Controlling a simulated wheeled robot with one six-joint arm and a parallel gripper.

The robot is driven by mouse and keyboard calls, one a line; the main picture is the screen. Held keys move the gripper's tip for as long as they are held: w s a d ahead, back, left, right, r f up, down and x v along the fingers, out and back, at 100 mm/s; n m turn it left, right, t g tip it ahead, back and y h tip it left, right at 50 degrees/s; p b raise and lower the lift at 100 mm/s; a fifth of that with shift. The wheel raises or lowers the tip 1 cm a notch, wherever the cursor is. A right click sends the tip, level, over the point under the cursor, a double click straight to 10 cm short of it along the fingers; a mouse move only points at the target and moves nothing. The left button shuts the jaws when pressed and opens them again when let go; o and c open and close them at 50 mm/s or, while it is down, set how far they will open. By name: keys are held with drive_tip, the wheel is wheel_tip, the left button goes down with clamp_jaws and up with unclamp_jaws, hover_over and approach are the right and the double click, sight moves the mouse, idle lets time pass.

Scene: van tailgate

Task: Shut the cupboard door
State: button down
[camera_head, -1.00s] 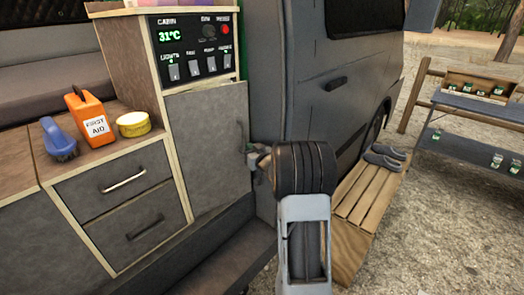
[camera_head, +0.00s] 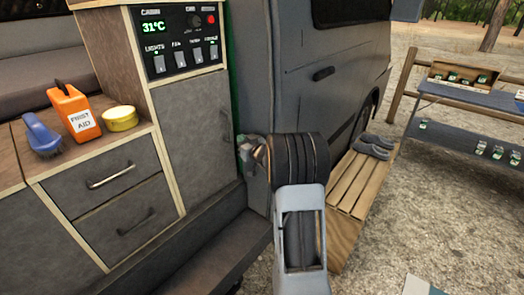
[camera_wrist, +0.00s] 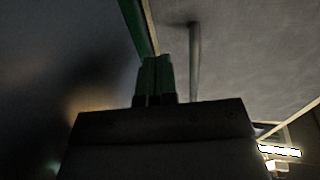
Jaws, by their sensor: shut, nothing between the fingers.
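The cupboard door (camera_head: 192,140) is a grey panel under the control panel. It looks flush with its wooden frame, or nearly so; a very small gap cannot be ruled out. Its dark upright bar handle (camera_head: 225,126) is near the right edge. In the wrist view the door (camera_wrist: 250,55) fills the upper right, with the handle (camera_wrist: 195,62) standing off it. My gripper (camera_head: 245,148) is shut and empty, just right of the door's edge. Its green fingers (camera_wrist: 155,75) point toward the cabinet edge, left of the handle. Whether they touch anything is unclear.
Two drawers (camera_head: 125,200) sit left of the door, with a brush (camera_head: 42,138), an orange first aid box (camera_head: 75,112) and a yellow tin (camera_head: 120,119) on top. The van's rear side (camera_head: 300,90) is close on the right. A wooden step (camera_head: 345,200) holds grey shoes.

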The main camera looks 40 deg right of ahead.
drive_tip(key=s+d, duration=0.2)
drive_tip(key=s, duration=0.6)
drive_tip(key=n+y+b, duration=0.2)
drive_tip(key=b, duration=0.5)
approach(227, 150)
drive_tip(key=w+b, duration=0.1)
drive_tip(key=w, duration=0.4)
drive_tip(key=w+a+b, duration=0.1)
drive_tip(key=w, duration=0.1)
drive_tip(key=shift+w+a+b, duration=0.1)
drive_tip(key=shift+w+b, duration=0.25)
